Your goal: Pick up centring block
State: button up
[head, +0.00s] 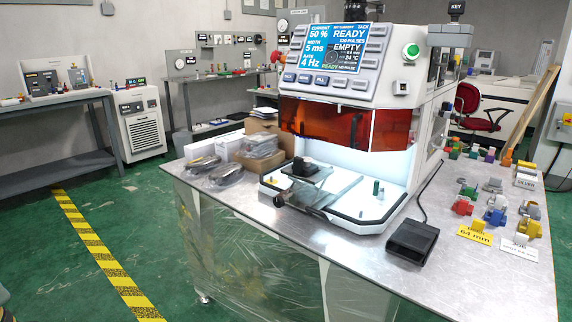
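No label marks a centring block, and I cannot tell which piece it is. A small dark block (304,166) sits on the clear plate (322,187) in the open bay of the white machine (408,135). A small green piece (376,187) stands to its right in the bay. Several coloured blocks lie on the right of the metal table, among them a red one (462,206), a blue one (494,216), a green one (469,193) and yellow ones such as this (530,227). My gripper is not in view.
A yellow-black floor strip (105,258) runs along open green floor at left.

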aim_at(301, 166)
jog(key=i+j+z, duration=0.1)
jog(key=i+j, duration=0.3)
jog(key=j, duration=0.25)
jog(key=i+j+z, duration=0.15)
jog(key=j, duration=0.2)
jog(key=i+j+z, duration=0.1)
jog(key=j, duration=0.25)
jog(key=i+z, duration=0.1)
jog(key=z, duration=1.2)
